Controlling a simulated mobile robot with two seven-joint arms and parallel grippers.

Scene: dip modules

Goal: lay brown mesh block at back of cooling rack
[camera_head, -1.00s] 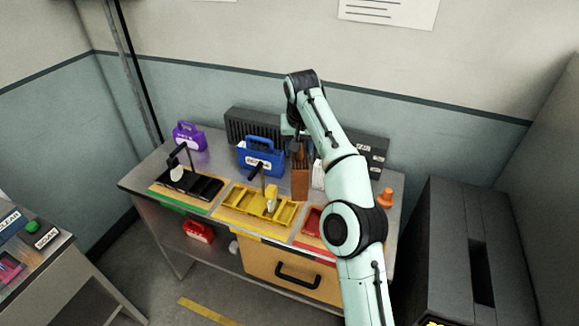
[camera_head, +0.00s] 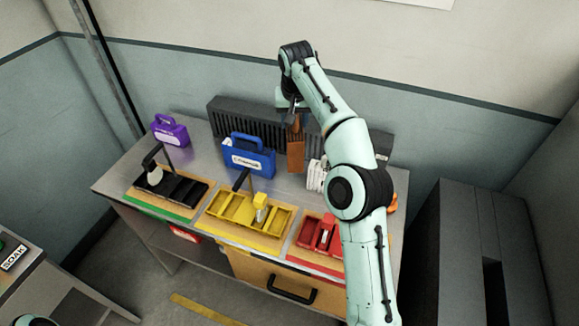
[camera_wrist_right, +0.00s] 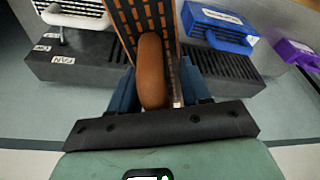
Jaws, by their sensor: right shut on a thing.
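My right gripper (camera_head: 297,118) is shut on the brown mesh block (camera_head: 296,153) and holds it hanging upright, in front of the dark ribbed cooling rack (camera_head: 228,120) at the back of the bench. In the right wrist view the block (camera_wrist_right: 152,72) shows a rounded brown bar and slotted panels between the blue fingers. The rack's dark slotted top (camera_wrist_right: 228,66) lies beyond it, with labels on its left part, one reading FAN. I cannot tell whether the block touches the rack. The rack's middle is partly hidden by the block and arm. My left gripper is out of view.
A blue case (camera_head: 249,158) stands just left of the block, and a purple case (camera_head: 170,132) farther left. A white ribbed object (camera_head: 316,174) stands close on the right. Black (camera_head: 172,188), yellow (camera_head: 236,210) and red (camera_head: 318,234) trays line the front edge.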

